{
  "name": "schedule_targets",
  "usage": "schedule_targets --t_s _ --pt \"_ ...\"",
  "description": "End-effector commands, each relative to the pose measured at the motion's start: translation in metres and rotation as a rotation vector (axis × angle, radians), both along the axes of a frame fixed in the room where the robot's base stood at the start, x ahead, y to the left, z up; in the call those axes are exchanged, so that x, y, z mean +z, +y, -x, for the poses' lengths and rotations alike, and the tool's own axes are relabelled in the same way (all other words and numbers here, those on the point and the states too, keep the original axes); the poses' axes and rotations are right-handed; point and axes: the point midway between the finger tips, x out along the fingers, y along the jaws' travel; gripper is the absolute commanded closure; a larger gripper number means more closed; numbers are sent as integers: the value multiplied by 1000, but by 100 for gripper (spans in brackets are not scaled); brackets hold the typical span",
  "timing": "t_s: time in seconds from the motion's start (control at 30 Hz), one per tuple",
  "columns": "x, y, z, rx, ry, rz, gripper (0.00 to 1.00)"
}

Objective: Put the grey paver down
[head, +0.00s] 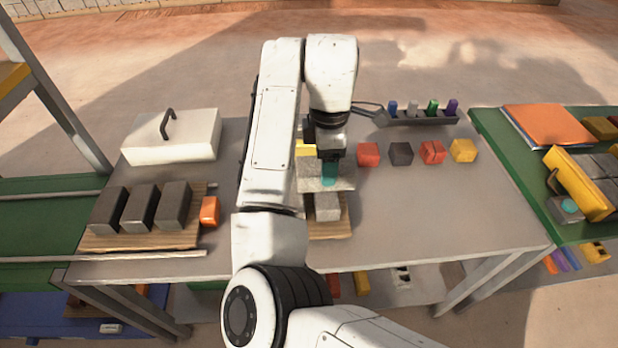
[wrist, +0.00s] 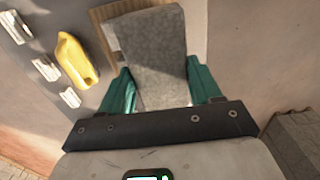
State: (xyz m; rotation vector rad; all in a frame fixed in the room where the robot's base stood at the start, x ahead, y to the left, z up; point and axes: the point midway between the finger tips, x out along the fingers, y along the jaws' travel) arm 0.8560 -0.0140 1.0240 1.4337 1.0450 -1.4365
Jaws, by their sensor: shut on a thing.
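My gripper (head: 329,172) is shut on a light grey paver (head: 342,185), its teal fingers on either side. In the wrist view the grey paver (wrist: 157,50) lies between the two fingers (wrist: 160,88). It is held over a wooden board (head: 335,229), whose edge also shows in the wrist view (wrist: 104,25). Another light grey paver (head: 327,207) lies on the board, just in front of the held one in the head view. My arm hides part of the board, and I cannot tell the gap under the held paver.
Dark blocks (head: 141,208) stand on a left board beside an orange block (head: 209,211). A white lidded box (head: 172,135) is behind them. Coloured cubes (head: 401,153) and a peg rack (head: 422,118) are at the back right. The table's front right is clear.

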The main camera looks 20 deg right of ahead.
Motion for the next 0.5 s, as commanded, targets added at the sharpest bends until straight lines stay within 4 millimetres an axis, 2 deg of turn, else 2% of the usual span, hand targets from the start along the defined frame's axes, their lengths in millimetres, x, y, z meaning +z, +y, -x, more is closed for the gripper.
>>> schedule_targets --t_s 0.03,0.17,0.3,0.5 --pt "-8 0 -10 1 1 4 100" --pt "-31 5 -27 -1 1 4 100" --pt "-44 11 -43 -1 1 -1 100" --pt "-56 12 -53 -3 -2 1 100"
